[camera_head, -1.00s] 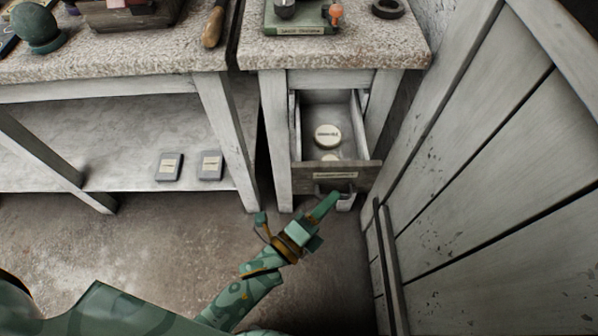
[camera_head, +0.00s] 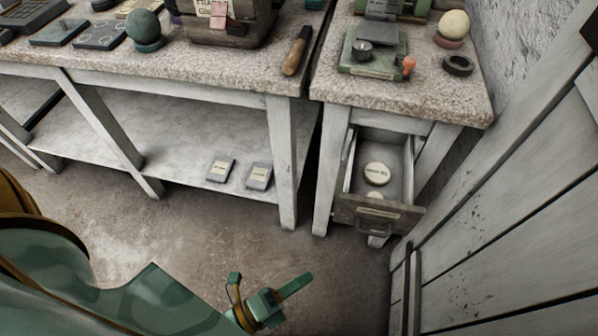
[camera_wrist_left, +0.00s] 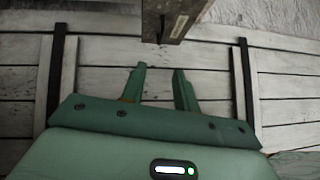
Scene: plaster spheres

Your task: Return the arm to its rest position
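My left gripper (camera_head: 273,277) is low in the head view, in front of the open drawer (camera_head: 378,214) and apart from it. Its two green fingers are spread. In the left wrist view the gripper (camera_wrist_left: 159,68) is open, with nothing between the fingers. White boards show behind the fingers, and the edge of a wooden panel with a pale label (camera_wrist_left: 179,26) is at the top. My left forearm is mostly hidden at the bottom of the head view. My right gripper is not in view.
The drawer holds a round labelled lid (camera_head: 377,173). A plank door (camera_head: 510,240) stands to the right. A stone-topped bench (camera_head: 200,62) with a lower shelf (camera_head: 190,165) holding two small boxes is at the left. Bare floor (camera_head: 200,240) lies between the bench and my body.

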